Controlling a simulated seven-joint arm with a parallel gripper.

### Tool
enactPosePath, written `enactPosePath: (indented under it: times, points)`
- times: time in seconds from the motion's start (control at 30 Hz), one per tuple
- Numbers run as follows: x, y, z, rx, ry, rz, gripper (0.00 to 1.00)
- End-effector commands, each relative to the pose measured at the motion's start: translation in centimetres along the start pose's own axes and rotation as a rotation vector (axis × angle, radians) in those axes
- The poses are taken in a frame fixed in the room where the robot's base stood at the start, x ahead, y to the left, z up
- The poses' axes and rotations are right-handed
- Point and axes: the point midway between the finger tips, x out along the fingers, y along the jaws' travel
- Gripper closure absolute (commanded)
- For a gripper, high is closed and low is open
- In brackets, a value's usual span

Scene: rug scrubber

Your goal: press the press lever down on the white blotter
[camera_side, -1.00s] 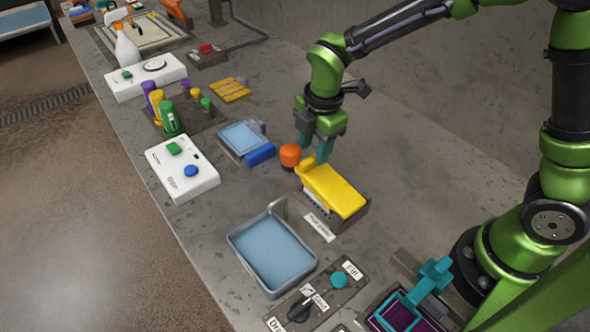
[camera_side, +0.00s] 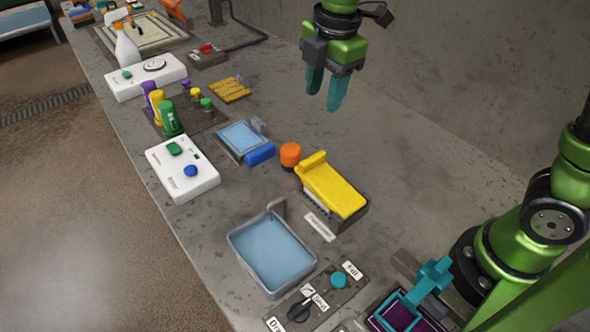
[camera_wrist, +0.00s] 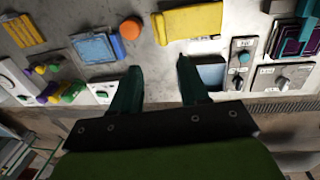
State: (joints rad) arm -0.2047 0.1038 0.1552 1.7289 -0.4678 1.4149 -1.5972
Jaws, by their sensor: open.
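A yellow plate with a raised tab (camera_side: 335,190) lies over a pale, ridged layer on a dark base near the middle of the bench. It looks like the press lever, with the pale layer as the blotter, but I cannot read its label to be sure. The yellow plate also shows at the top of the wrist view (camera_wrist: 190,21). My gripper (camera_side: 326,93) is open and empty, high above the bench behind the yellow plate and apart from it. Its two teal fingers (camera_wrist: 158,70) stand spread in the wrist view, with nothing between them.
An orange knob (camera_side: 290,154) stands close beside the yellow tab. A light blue pad with a blue bar (camera_side: 260,154) lies left of it. A grey tray of blue (camera_side: 236,245) and a dial panel (camera_side: 318,303) are in front. The bench behind is clear.

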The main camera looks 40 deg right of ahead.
Motion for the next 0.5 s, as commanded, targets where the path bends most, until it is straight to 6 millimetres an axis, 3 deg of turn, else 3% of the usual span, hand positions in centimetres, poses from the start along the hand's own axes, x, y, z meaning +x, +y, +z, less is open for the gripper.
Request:
enactPosePath:
  times: [0.17, 0.27, 0.37, 0.5]
  points:
    - [0.0, 0.1, 0.0, 0.04, 0.001, 0.004, 0.55]
    - [0.6, 0.1, -0.2, 0.17, 0.012, 0.009, 0.55]
    - [1.2, -1.1, 0.3, 0.415, 0.04, 0.016, 0.55]
    - [0.6, -4.0, 2.4, 0.88, 0.131, 0.058, 0.55]
